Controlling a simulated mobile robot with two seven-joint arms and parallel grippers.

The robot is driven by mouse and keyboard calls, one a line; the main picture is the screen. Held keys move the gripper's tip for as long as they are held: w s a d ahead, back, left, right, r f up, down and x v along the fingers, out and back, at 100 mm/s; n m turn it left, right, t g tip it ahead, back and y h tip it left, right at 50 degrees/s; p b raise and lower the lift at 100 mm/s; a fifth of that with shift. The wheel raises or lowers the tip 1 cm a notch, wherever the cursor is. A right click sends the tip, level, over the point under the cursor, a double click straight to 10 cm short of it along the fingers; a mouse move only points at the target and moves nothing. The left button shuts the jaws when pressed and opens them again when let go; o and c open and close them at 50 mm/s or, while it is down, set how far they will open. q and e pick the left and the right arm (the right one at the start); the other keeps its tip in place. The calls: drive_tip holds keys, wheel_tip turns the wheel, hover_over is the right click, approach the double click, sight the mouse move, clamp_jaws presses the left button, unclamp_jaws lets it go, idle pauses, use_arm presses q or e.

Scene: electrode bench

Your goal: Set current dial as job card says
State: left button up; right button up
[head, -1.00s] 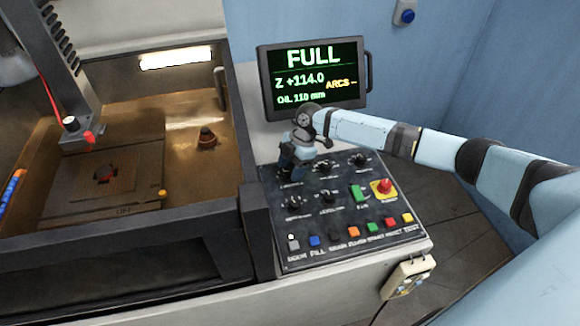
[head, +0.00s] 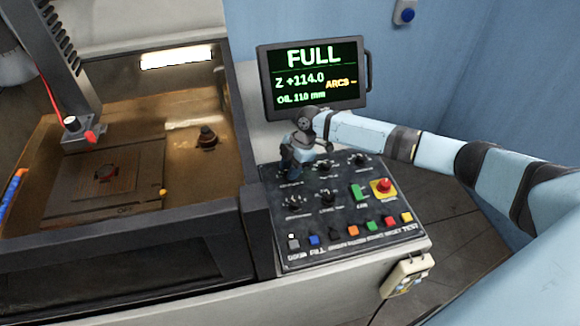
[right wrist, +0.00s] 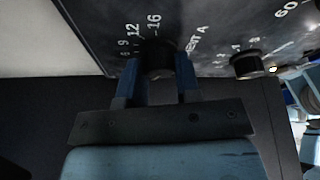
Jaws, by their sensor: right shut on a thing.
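The current dial (right wrist: 158,62) is a dark round knob in the right wrist view, with "ENT A" lettering beside it and scale numbers including 9, 12 and 16. Its pointer cannot be made out. My right gripper (right wrist: 158,72) is shut on this knob, one blue finger on each side. In the head view my right gripper (head: 289,168) reaches down to the upper left knob of the black control panel (head: 345,234) and hides that knob. No job card can be made out. My left gripper is not in view.
Other knobs (head: 323,168) sit close by on the panel, with a red emergency button (head: 384,186) and a row of coloured buttons. A screen (head: 313,76) behind reads FULL, Z +114.0. An oil-filled tank (head: 190,230) stands to the left.

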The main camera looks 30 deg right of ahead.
drive_tip(key=m+p, duration=0.1)
drive_tip(key=m+t+p, duration=0.1)
drive_tip(key=shift+s+r+m, duration=0.1)
drive_tip(key=shift+r+m, duration=0.1)
drive_tip(key=shift+m, duration=0.1)
drive_tip(key=shift+f+m+t+p, duration=0.1)
drive_tip(key=shift+m+t+p, duration=0.3)
drive_tip(key=shift+m+p, duration=0.55)
drive_tip(key=shift+m, duration=0.25)
drive_tip(key=o, duration=0.9)
drive_tip(key=shift+h, duration=0.3)
